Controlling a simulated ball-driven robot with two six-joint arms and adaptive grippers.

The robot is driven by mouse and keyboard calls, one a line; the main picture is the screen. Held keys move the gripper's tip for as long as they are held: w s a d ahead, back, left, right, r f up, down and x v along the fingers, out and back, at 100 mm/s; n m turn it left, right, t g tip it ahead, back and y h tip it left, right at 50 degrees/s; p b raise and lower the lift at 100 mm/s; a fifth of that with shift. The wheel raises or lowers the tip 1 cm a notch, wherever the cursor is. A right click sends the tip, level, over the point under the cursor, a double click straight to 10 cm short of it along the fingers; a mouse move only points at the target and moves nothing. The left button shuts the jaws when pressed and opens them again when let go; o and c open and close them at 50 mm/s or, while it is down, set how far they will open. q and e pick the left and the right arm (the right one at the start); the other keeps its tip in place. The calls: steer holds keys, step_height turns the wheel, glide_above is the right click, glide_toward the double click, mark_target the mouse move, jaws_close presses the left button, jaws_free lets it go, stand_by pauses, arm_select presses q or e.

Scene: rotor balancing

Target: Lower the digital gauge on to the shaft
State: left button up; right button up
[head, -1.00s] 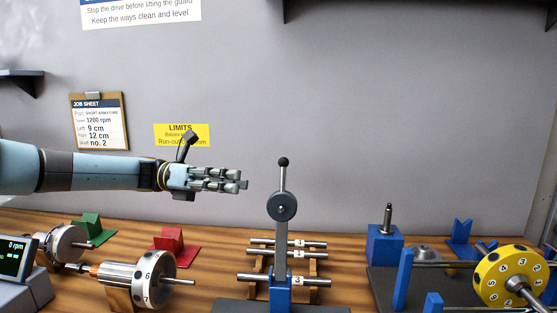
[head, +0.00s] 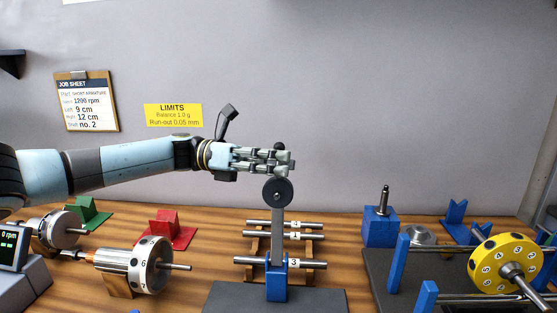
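A round dark disc (head: 278,193) with a pale centre sits on a grey upright post (head: 278,222). It may be the gauge, but no digital readout shows on it. The post rises from a blue block (head: 277,284) on a dark plate (head: 226,298). A black knob (head: 279,146) tops the stand, partly hidden by my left gripper (head: 287,159). The gripper's fingers point right, spread apart at the knob's height, just above the disc; whether they touch the knob I cannot tell. Numbered shafts (head: 306,263) lie on a wooden rack behind the post. My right gripper is out of view.
A numbered armature (head: 137,268) on a wooden support and a red block (head: 170,231) are at left, near a display (head: 10,247). At right are a blue block with a pin (head: 382,228) and a yellow wheel (head: 498,262) on rails.

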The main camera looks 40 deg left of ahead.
arm_select(q)
jaws_close()
stand_by(0.6)
